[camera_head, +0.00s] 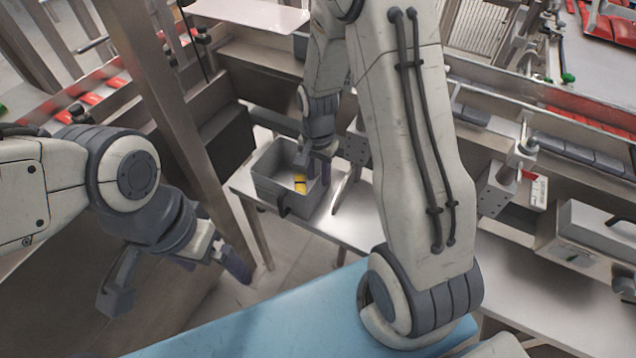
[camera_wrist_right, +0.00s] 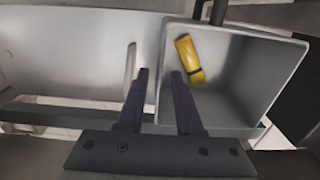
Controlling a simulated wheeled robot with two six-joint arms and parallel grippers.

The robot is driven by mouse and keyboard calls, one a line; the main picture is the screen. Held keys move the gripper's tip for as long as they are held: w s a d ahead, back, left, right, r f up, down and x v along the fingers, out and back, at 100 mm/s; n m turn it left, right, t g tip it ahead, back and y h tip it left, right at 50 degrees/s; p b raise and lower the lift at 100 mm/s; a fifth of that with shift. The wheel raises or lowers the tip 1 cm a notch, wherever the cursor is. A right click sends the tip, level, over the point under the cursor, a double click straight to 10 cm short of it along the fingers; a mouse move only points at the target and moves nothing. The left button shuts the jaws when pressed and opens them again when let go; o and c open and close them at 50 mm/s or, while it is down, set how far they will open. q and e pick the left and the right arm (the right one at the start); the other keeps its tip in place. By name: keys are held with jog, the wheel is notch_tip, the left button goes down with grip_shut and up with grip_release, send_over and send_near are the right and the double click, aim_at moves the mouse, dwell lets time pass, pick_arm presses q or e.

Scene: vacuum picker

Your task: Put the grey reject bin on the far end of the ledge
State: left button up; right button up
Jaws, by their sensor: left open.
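The grey reject bin (camera_head: 264,188) stands on the pale metal ledge (camera_head: 352,232) in the middle of the head view. A yellow item with a dark band (camera_head: 300,183) lies inside it. In the right wrist view the bin (camera_wrist_right: 268,98) fills the right side, with the yellow item (camera_wrist_right: 188,60) in it. My right gripper (camera_wrist_right: 159,74) is open, its two fingers on either side of the bin's near left wall, with a visible gap between them. In the head view it (camera_head: 318,168) is at the bin's right side. My left gripper (camera_head: 178,282) is open and empty, low on the left.
A thin upright plate (camera_head: 346,186) stands on the ledge right of the bin. A metal post (camera_head: 180,120) rises between my left arm and the bin. A blue surface (camera_head: 270,325) lies in front. Conveyors with red packs (camera_head: 592,95) run along the right.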

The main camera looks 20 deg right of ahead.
notch_tip(320, 180, up, 7)
jog(key=s+a+r+n, duration=0.7)
jog(key=s+a+n, duration=0.2)
jog(key=a, duration=0.3)
jog(key=s+a+r+n, duration=0.1)
jog(key=s+a+n, duration=0.1)
jog(key=s+n, duration=0.2)
jog(key=s+a+r+n+y, duration=0.1)
jog(key=s+n, duration=0.3)
jog(key=s, duration=0.4)
jog(key=shift+s+a+r+n, duration=0.2)
jog(key=shift+a+r+n, duration=0.2)
jog(key=shift+a+r, duration=0.05)
notch_tip(320, 180, up, 2)
jog(key=shift+r+p, duration=0.1)
jog(key=shift+p, duration=1)
